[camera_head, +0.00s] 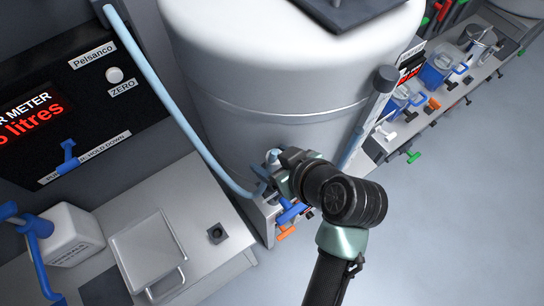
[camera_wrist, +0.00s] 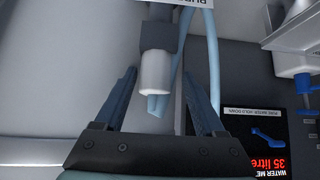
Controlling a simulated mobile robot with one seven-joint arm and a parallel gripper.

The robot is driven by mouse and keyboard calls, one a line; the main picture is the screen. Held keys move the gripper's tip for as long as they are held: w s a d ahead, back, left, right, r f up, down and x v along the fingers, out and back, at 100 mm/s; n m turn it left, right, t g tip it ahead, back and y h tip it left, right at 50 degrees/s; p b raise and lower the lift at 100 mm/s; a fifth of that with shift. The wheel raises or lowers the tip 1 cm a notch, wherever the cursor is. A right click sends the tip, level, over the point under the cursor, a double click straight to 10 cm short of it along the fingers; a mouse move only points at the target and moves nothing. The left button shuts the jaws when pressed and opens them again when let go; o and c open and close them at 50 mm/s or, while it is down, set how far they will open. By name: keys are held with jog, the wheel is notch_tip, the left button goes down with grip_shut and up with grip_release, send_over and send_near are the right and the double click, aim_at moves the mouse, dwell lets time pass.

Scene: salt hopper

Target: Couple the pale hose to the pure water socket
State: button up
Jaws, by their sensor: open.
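The pale blue hose (camera_head: 165,100) hangs in the head view from the upper left and curves down to my gripper (camera_head: 272,170) at the tank's foot. In the wrist view the hose (camera_wrist: 213,60) loops round to a white cylindrical end (camera_wrist: 156,75). This end meets a dark grey socket (camera_wrist: 155,38) with no gap visible. A partly cut-off label (camera_wrist: 205,2) sits above the socket. My gripper (camera_wrist: 160,74) is open, with one finger on each side of the white end and apart from it. My gripper hides the joint in the head view.
The large pale tank (camera_head: 270,80) stands just behind my gripper. A dark water meter panel (camera_head: 70,120) is at left. The bench (camera_head: 190,185) holds a metal tray (camera_head: 148,250) and a white container (camera_head: 70,232). Open floor (camera_head: 450,200) lies at right.

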jog(key=shift+w+d+r, duration=0.15)
jog(key=shift+d+r, duration=0.15)
jog(key=shift+d, duration=0.1)
jog(key=shift+s+d+r+p, duration=0.25)
jog(key=shift+r+p, duration=0.2)
jog(key=shift+p, duration=0.2)
jog(key=p+v, duration=0.1)
jog(key=v, duration=0.1)
jog(key=p+v, duration=0.2)
jog(key=shift+s, duration=0.35)
jog(key=p+v, duration=0.1)
jog(key=v, duration=1.2)
jog(key=shift+f, duration=0.15)
